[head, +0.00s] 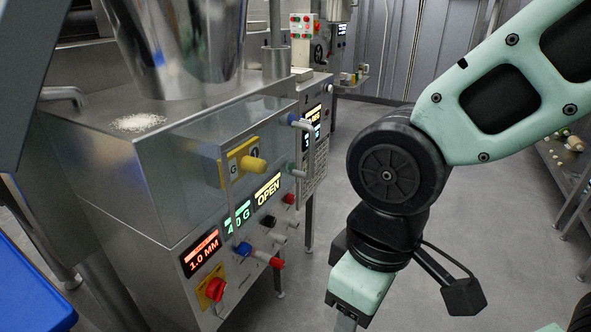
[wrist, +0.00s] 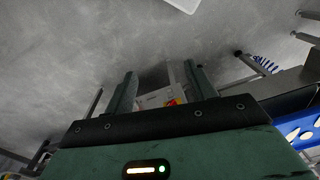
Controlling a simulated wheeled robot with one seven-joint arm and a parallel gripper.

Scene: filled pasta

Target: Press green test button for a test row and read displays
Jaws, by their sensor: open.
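The near steel machine (head: 105,185) stands at the left of the head view. Its front carries a red display (head: 201,252) reading "1.0 MM", a green display (head: 237,217) that seems to read "40 G", and a yellow display (head: 268,190) reading "OPEN". A small greenish part (head: 290,168) sits right of the displays; I cannot tell if it is the test button. My gripper (head: 346,322) is right of the machine, apart from it, with its fingers mostly cut off below. In the wrist view, my gripper (wrist: 160,72) is open and empty, over grey floor.
The panel also has a red button (head: 215,289) on yellow, a yellow knob (head: 254,164) and several red and blue knobs. A farther machine bears a box of red and green buttons (head: 301,26). A blue bin (head: 30,285) is lower left. Floor (head: 325,220) between machine and arm is clear.

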